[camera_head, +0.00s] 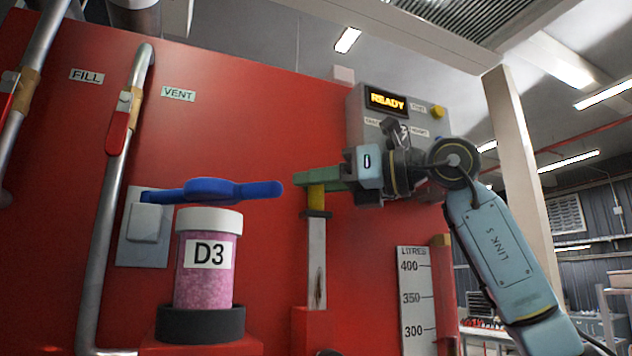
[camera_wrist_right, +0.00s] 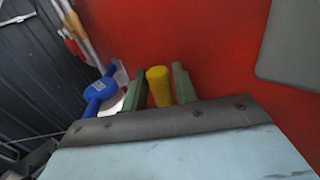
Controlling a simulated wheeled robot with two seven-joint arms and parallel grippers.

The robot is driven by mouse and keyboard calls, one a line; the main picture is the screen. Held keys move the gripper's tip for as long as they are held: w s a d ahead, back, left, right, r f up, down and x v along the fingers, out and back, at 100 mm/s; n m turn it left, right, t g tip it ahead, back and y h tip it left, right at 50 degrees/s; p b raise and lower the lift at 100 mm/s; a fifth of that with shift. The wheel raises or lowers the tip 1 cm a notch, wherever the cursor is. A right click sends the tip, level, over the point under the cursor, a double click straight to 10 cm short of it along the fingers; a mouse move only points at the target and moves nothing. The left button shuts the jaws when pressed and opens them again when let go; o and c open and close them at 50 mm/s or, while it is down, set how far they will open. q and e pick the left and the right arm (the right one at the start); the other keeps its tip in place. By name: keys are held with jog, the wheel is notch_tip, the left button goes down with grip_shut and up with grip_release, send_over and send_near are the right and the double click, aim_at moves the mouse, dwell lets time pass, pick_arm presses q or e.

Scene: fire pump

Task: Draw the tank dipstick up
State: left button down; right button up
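The tank dipstick is a flat pale metal strip (camera_head: 317,265) with a yellow handle (camera_head: 316,199) at its top. It stands upright in front of the red tank, and its lower end meets a red housing, where brown stains show. My right gripper (camera_head: 312,180) comes in from the right with its green fingers at the yellow handle. In the right wrist view the yellow handle (camera_wrist_right: 160,87) sits between the two green fingers, which look closed on it from both sides. My left gripper is not in view.
A blue lever (camera_head: 215,190) is left of the handle, above a D3 jar (camera_head: 207,262) of pink granules. A litre gauge (camera_head: 415,300) stands right of the strip. A grey READY panel (camera_head: 385,100) is behind my right wrist. Pipes (camera_head: 112,190) run at left.

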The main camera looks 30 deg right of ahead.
jog(key=b+v, duration=0.2)
jog(key=v, duration=1.1)
jog(key=shift+s+d+b, duration=0.15)
jog(key=shift+b, duration=0.15)
